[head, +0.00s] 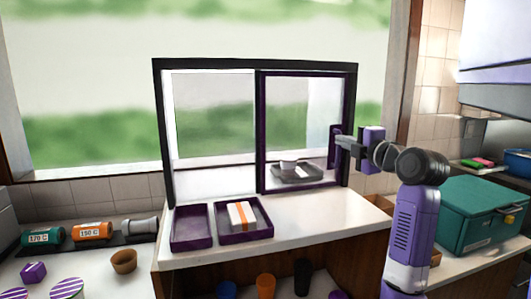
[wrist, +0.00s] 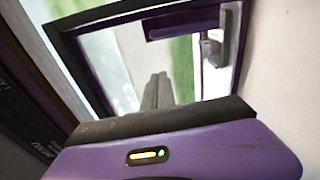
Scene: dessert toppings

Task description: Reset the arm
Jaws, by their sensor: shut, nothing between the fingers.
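My arm reaches up at the right of the head view, and my gripper (head: 343,140) is beside the purple handle (head: 334,148) on the right edge of the purple-framed sliding pane (head: 262,130). I cannot tell whether it touches the handle. In the wrist view my gripper's grey fingers (wrist: 158,90) are together with nothing between them, in front of the pane's purple frame (wrist: 72,60). The pane fills the right half of the dark window frame (head: 157,120).
A purple tray (head: 190,242) and another purple tray (head: 262,237) holding a white, orange-striped box (head: 241,215) stand on the white counter (head: 310,212). A teal box (head: 475,220) is at right. Cans (head: 93,231) and a brown bowl (head: 124,262) are at left.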

